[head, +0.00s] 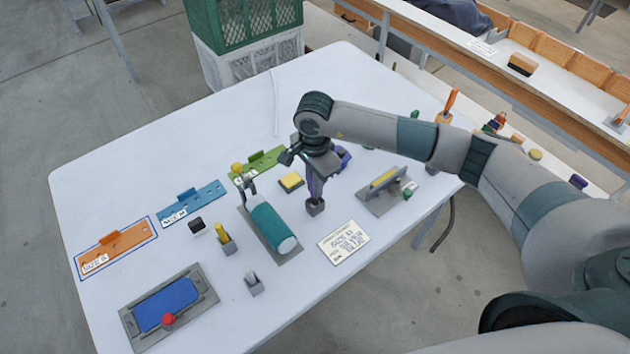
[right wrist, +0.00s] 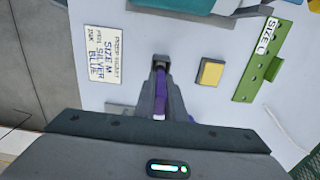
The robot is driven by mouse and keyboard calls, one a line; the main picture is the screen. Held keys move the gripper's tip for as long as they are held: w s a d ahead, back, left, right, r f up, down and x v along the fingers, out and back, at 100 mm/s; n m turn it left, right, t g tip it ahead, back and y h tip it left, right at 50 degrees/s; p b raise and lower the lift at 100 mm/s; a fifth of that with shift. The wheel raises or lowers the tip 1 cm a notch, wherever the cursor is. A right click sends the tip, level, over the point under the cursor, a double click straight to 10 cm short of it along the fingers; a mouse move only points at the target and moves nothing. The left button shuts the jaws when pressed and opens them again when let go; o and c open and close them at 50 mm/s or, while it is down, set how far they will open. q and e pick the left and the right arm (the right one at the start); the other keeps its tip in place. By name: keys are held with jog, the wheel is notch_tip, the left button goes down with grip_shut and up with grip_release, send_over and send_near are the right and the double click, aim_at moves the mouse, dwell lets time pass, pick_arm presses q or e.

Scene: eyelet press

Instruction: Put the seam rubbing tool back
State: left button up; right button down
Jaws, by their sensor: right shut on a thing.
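The seam rubbing tool appears to be the slim purple piece (head: 316,186), which hangs down from my right gripper (head: 314,172). In the right wrist view, the purple tool (right wrist: 160,98) lies between the grey fingers of my right gripper (right wrist: 160,82), which are shut on it. A small grey holder block (head: 315,207) stands on the white table straight below the tool. The tool's lower end meets or overlaps the block in the head view; I cannot tell whether it is seated in it. My left gripper is not in view.
A teal cylinder (head: 268,222) on a grey base lies left of the holder. A yellow pad (head: 291,181) and a printed card (head: 344,242) are close by. A grey fixture (head: 383,192) stands to the right. Bare table (head: 310,283) lies in front.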

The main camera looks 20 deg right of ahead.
jog(key=shift+f, duration=0.2)
jog(key=shift+f+b, duration=0.1)
jog(key=shift+b, duration=0.2)
jog(key=c, duration=1.8)
grip_release()
jog(key=shift+r, duration=0.35)
notch_tip(320, 180, up, 10)
jog(key=b, duration=0.4)
jog(key=shift+r+b, duration=0.15)
jog(key=shift+b, duration=0.25)
jog(key=shift+r, duration=0.7)
